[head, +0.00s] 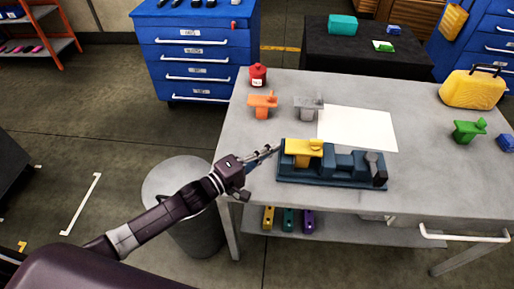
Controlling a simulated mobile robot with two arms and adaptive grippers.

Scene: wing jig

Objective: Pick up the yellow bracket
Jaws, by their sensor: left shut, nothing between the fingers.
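The yellow bracket (304,147) sits on the left part of the dark blue jig (330,181), which stands on the grey table near its front left. My left gripper (275,150) reaches in from the left with its fingers shut and empty. Its fingertips are just left of the yellow bracket, at the jig's left end. Whether they touch the jig or bracket I cannot tell. My right gripper is not in view.
An orange bracket (262,105), a grey bracket (308,107) and a red container (258,75) stand behind the jig. A white sheet (358,128) lies behind it. A green bracket (468,131) and a yellow case (473,89) are at the right. A grey bin (166,182) stands left of the table (425,193).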

